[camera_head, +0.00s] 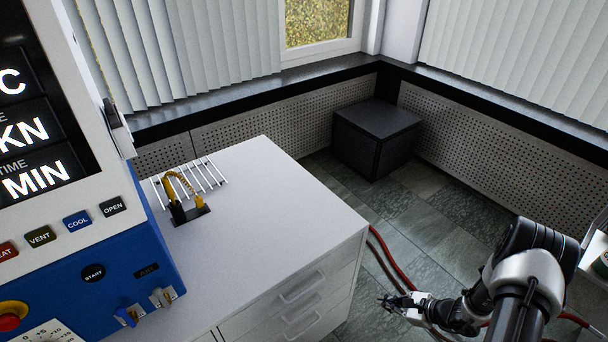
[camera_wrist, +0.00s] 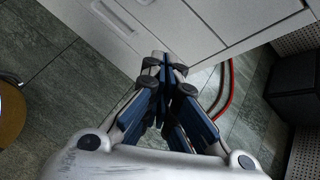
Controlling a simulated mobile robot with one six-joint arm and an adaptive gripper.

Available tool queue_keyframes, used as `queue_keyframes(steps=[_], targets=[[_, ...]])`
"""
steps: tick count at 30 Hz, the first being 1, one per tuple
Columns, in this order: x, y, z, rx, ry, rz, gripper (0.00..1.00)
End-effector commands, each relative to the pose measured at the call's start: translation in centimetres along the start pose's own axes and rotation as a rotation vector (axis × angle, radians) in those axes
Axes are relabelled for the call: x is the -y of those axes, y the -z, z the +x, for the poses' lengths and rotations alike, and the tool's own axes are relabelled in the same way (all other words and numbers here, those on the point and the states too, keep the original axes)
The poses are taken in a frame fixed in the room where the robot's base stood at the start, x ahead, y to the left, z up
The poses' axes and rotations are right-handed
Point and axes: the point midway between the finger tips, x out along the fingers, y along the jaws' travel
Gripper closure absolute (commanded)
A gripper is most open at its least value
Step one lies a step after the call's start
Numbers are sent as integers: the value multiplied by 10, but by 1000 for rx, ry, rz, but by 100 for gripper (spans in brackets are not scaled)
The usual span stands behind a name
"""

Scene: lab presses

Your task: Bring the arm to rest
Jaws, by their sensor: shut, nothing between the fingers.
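My gripper (camera_head: 386,302) is at the lower right in the head view, out over the floor beside the white drawer cabinet (camera_head: 262,215). In the wrist view my gripper (camera_wrist: 162,62) is shut, its dark blue fingers together with nothing between them. Behind the fingers the cabinet's drawer fronts (camera_wrist: 190,25) show at the top. The fingertips look close to the cabinet in that view, but I cannot tell the gap. My arm reaches in from the lower right corner of the head view.
A blue and white press (camera_head: 95,260) stands at the left. A wire rack (camera_head: 205,172) and a yellow-handled tool (camera_head: 178,190) are on the cabinet top. Red hoses (camera_head: 385,255) run along the floor. A black box (camera_head: 375,135) sits in the corner.

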Motion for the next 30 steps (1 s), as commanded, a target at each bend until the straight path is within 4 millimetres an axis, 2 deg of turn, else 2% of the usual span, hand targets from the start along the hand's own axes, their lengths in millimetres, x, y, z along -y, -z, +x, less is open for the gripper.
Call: queue_keyframes(steps=[1, 6, 11, 15, 21, 27, 30], targets=[[16, -29, -13, 8, -20, -82, 100], [37, -119, -54, 30, -118, -349, 100], [35, -198, -94, 30, -210, -596, 100], [20, -258, -131, 14, -290, -810, 100], [-17, -323, -186, -39, -394, -1110, 100], [-61, -362, -240, -130, -480, -1399, 100], [-83, -372, -266, -191, -515, -1538, 100]])
